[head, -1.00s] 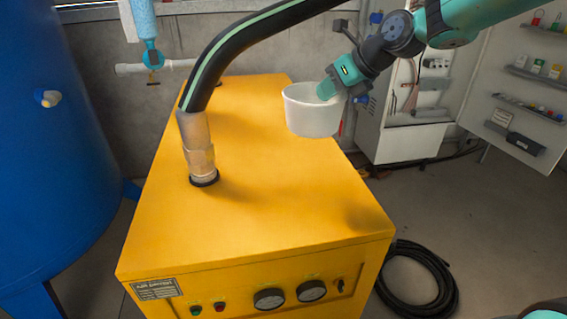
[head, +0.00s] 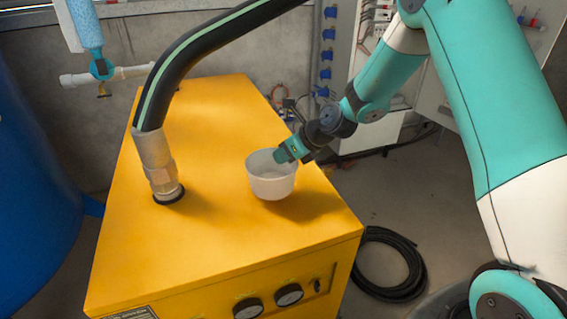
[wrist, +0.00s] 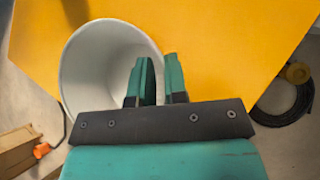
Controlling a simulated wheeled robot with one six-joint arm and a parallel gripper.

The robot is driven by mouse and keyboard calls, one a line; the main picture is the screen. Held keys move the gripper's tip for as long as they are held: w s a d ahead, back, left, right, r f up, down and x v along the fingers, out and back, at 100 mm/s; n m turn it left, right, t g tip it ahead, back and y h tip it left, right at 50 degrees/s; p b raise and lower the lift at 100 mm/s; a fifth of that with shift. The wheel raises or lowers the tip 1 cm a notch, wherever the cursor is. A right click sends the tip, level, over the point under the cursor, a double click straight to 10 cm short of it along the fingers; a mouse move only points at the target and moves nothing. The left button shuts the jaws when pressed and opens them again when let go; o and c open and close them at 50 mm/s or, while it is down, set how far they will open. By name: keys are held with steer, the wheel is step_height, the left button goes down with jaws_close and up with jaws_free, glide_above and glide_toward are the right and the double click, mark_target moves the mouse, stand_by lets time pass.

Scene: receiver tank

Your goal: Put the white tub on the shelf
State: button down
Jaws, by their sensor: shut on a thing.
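The white tub (head: 270,180) is open-topped and upright over the yellow cabinet top (head: 230,240). A shadow lies to its right, and I cannot tell whether its base touches the surface. My gripper (head: 284,155) is shut on the tub's rim. In the wrist view, the tub (wrist: 88,75) is at the left, with its right wall between the two fingers of my gripper (wrist: 160,82). The inside I can see is empty. At the upper right, small items stand on a narrow ledge (head: 532,24); I cannot tell whether this is the task's shelf.
A thick black hose (head: 190,60) rises from a metal fitting (head: 160,170) left of the tub. A blue tank (head: 30,190) stands at the far left. A coiled black hose (head: 415,270) lies on the floor at right. The yellow top's front part is clear.

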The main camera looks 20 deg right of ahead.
mark_target(284, 167)
steer(key=shift+f+p, duration=0.45)
steer(key=shift+f, duration=1.5)
steer(key=shift+f, duration=0.15)
steer(key=c, duration=1.1)
jaws_free()
steer(key=shift+c, duration=0.2)
